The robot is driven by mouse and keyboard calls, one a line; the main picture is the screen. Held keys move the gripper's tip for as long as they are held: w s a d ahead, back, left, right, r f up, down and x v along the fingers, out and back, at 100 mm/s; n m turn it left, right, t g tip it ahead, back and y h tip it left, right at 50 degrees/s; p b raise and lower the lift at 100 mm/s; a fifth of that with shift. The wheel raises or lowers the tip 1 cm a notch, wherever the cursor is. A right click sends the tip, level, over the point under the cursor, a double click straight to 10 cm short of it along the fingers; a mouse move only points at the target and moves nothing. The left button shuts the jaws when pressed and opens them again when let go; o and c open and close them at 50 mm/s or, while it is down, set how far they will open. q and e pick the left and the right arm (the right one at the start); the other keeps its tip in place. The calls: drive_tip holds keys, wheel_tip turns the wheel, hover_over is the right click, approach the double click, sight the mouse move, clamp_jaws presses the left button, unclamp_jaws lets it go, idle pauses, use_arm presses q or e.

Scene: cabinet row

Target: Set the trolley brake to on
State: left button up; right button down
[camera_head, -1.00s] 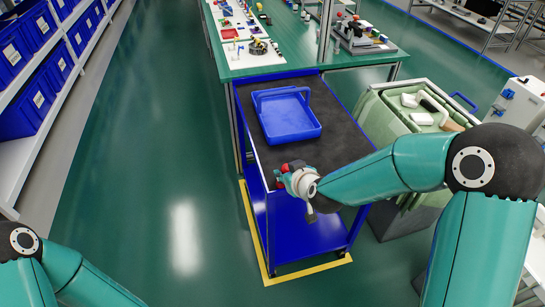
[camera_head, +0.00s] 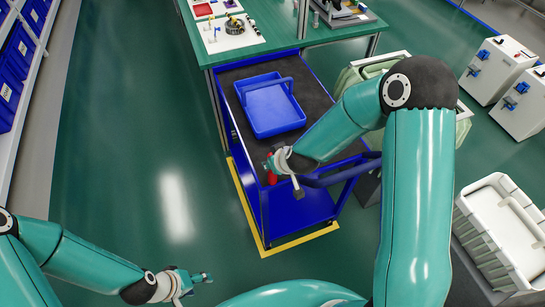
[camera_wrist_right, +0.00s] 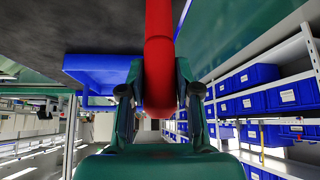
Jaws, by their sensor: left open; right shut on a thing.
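The blue trolley (camera_head: 322,210) stands on the floor with a dark top. A red lever (camera_head: 271,177), apparently its brake, is at its near left corner; its setting cannot be read. My right gripper (camera_head: 276,164) is at that corner, partly covering the lever. In the right wrist view the red lever (camera_wrist_right: 159,45) stands between the two fingers, and my right gripper (camera_wrist_right: 159,95) is shut on it. My left gripper (camera_head: 202,277) is open and empty, low over the floor left of the trolley and apart from it.
A blue tray (camera_head: 272,106) lies on the trolley top. A green workbench (camera_head: 285,38) adjoins the trolley's far end. Pale green bins (camera_head: 357,73) and a white crate (camera_head: 500,228) stand to the right. Shelves with blue boxes (camera_head: 12,55) line the left. The floor (camera_head: 130,130) between is clear.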

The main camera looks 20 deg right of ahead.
drive_tip(key=shift+s+f, duration=0.2)
drive_tip(key=shift+f, duration=0.05)
drive_tip(key=c, duration=1.2)
unclamp_jaws()
drive_tip(key=o, duration=0.4)
drive_tip(key=shift+w, duration=0.15)
drive_tip(key=shift+r, duration=0.1)
drive_tip(key=shift+r, duration=0.15)
drive_tip(key=shift+r, duration=0.25)
drive_tip(key=a+v, duration=0.1)
drive_tip(key=v, duration=1)
drive_tip(key=shift+s+d, duration=0.25)
drive_tip(key=shift+d, duration=0.25)
